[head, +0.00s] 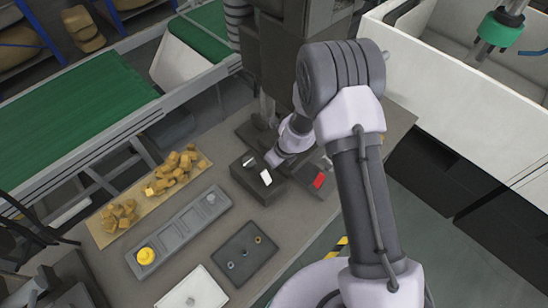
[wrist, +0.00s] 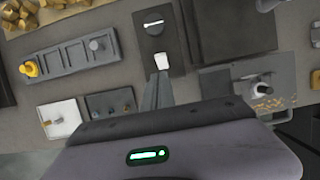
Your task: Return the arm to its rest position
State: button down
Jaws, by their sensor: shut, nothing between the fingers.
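My gripper (head: 273,159) is low over the bench in the head view, with my arm reaching down from the right. Its fingers also show in the wrist view (wrist: 158,88), pressed together and empty. Just past the fingertips is a dark control box (head: 243,180) with a white slot-like mark (head: 248,162) and a white tab (head: 266,177). In the wrist view the white tab (wrist: 162,60) is right in front of the fingertips; whether they touch it I cannot tell.
A board with brass-coloured parts (head: 120,236), a grey tray with a yellow knob (head: 146,256), a dark plate with pegs (head: 245,254) and a white plate (head: 192,290) lie to the left. A red switch (head: 319,180) is close by on the right. A green conveyor (head: 75,120) stands behind.

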jog(key=shift+w+f, duration=0.15)
jog(key=shift+w, duration=0.05)
jog(key=shift+s, duration=0.1)
notch_tip(320, 180, up, 6)
jog(key=w+n+t+y+b, duration=0.15)
jog(key=n+b, duration=0.35)
jog(key=b, duration=0.7)
jog(key=s+d+r+n+b, duration=0.45)
jog(key=s+n+b, duration=0.3)
jog(key=b, duration=0.35)
jog(key=s+d+f+n+t+h+b, duration=0.1)
jog(key=s+d+f+n+b, duration=0.2)
jog(key=s, duration=0.6)
jog(key=s+d+f+n+h+b, duration=0.1)
jog(key=s+d+f+n+b, duration=0.3)
jog(key=s+b, duration=0.5)
jog(key=d+n+b, duration=0.1)
jog(key=d+n, duration=0.1)
jog(key=d, duration=0.1)
jog(key=shift+s+d+f+t, duration=0.15)
jog(key=shift+s+d+t, duration=0.05)
jog(key=shift+s+t, duration=0.2)
